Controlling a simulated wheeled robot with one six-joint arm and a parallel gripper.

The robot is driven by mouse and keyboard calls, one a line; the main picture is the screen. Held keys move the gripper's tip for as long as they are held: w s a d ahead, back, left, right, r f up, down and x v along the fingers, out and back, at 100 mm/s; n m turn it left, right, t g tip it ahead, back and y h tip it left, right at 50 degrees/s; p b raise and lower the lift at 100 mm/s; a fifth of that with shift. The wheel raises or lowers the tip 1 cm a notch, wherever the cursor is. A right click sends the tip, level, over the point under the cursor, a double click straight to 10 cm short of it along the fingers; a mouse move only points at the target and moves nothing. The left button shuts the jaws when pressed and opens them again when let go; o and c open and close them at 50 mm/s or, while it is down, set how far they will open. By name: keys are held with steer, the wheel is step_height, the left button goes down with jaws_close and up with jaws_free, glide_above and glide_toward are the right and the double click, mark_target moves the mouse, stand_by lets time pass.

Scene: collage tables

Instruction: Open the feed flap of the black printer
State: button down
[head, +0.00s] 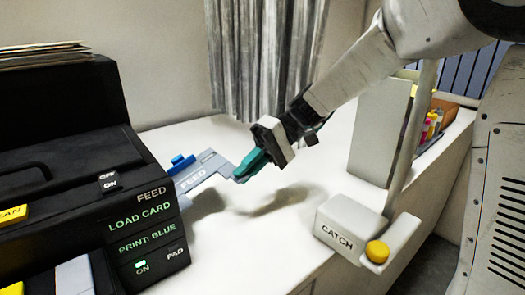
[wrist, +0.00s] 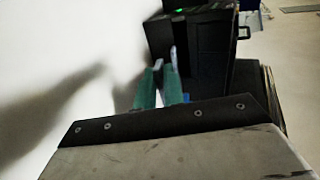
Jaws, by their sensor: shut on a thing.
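The black printer (head: 95,195) stands at the left of the table, with FEED, LOAD CARD and PRINT: BLUE lettering on its front. Its pale grey-blue feed flap (head: 200,173), marked FEED, sticks out from the printer's right side over the white table. My gripper (head: 246,168), with teal fingers, is shut on the flap's outer end. In the wrist view, the teal fingers (wrist: 160,84) are close together with a thin grey piece between them, and the printer (wrist: 205,42) is beyond. The fingers hide part of the flap's end.
A pale CATCH box (head: 350,225) with a yellow knob (head: 377,251) stands at the table's front right. A pale upright panel (head: 380,130) and a bin of colored items (head: 433,122) are behind it. The white table (head: 235,240) is clear between printer and CATCH box.

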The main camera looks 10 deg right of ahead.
steer(key=shift+g+y, duration=0.3)
steer(key=shift+y, duration=0.4)
steer(key=f, duration=0.4)
steer(key=shift+w+d, duration=0.15)
steer(key=shift+d, duration=0.15)
steer(key=shift+s+d+f, duration=0.1)
steer(key=shift+s+f, duration=0.1)
steer(key=shift+f, duration=0.7)
steer(key=c, duration=1.6)
jaws_free()
steer(key=shift+w+f, duration=0.1)
steer(key=shift+o, duration=0.2)
steer(key=shift+r, duration=0.25)
